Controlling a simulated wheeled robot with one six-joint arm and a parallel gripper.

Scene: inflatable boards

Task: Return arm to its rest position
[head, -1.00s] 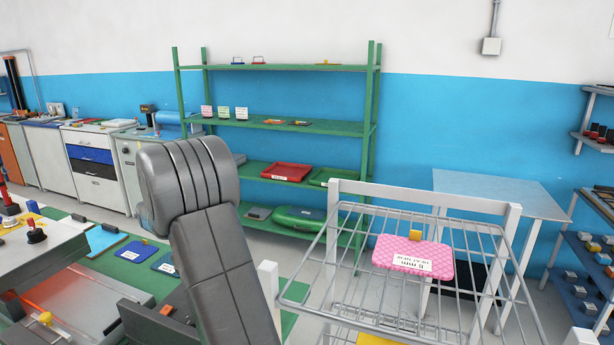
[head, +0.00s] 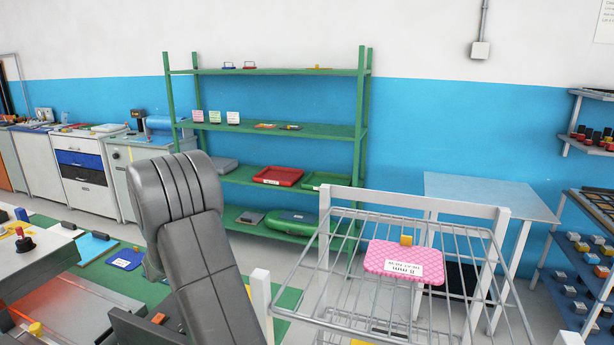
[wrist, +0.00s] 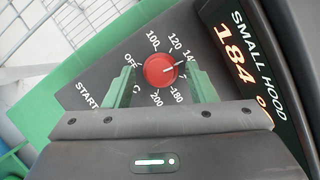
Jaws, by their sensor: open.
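My arm (head: 190,240) rises in the lower left of the head view as grey links; its end is hidden there. In the wrist view my gripper (wrist: 159,70) is open. Its two green fingers stand apart on either side of a round red knob (wrist: 158,74) on a dark panel. The panel has printed dial numbers, OFF and START. I cannot tell whether the fingers touch the knob. A display (wrist: 240,60) beside it reads "SMALL HOOD" and 184 in orange.
A wire rack (head: 330,270) with a pink board (head: 405,255) stands at the front right. A green shelf (head: 270,128) with trays stands against the back wall. A pale table (head: 490,190) and more shelving (head: 590,245) are on the right; cabinets (head: 85,170) are on the left.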

